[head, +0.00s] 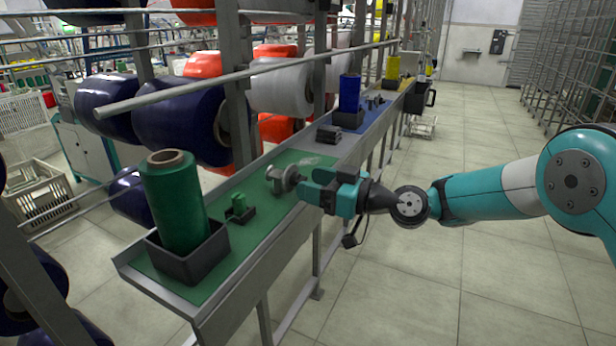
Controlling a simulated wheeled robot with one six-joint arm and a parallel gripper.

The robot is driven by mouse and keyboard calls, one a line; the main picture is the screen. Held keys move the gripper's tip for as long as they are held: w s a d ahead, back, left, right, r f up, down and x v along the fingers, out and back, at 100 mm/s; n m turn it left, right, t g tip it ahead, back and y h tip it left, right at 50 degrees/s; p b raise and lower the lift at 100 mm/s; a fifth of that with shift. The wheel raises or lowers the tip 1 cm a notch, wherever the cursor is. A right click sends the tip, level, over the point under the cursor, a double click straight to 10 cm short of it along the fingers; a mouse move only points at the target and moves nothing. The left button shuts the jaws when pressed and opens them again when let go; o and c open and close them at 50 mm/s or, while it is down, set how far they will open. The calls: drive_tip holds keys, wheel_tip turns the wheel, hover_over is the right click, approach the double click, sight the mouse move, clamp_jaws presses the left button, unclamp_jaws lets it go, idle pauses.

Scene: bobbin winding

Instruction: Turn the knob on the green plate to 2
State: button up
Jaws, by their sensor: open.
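The green plate (262,214) lies on the long metal bench in the head view. A grey metal piece with a round disc (284,179) stands on it, just left of my gripper; I cannot tell if this is the knob. No dial numbers can be read.
A large green spool (174,200) stands in a black box (188,262) at the near end. A small green piece in a black holder (239,209) is beside it. A blue spool (350,92) stands further along. A metal rail (250,72) runs above. The floor at right is clear.

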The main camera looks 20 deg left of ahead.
drive_tip(key=shift+a, duration=0.7)
drive_tip(key=c, duration=0.9)
drive_tip(key=shift+m, duration=0.4)
drive_tip(key=m, duration=1.1)
drive_tip(key=shift+w+b, duration=0.15)
drive_tip(key=shift+b, duration=0.25)
drive_tip(key=shift+f, duration=0.1)
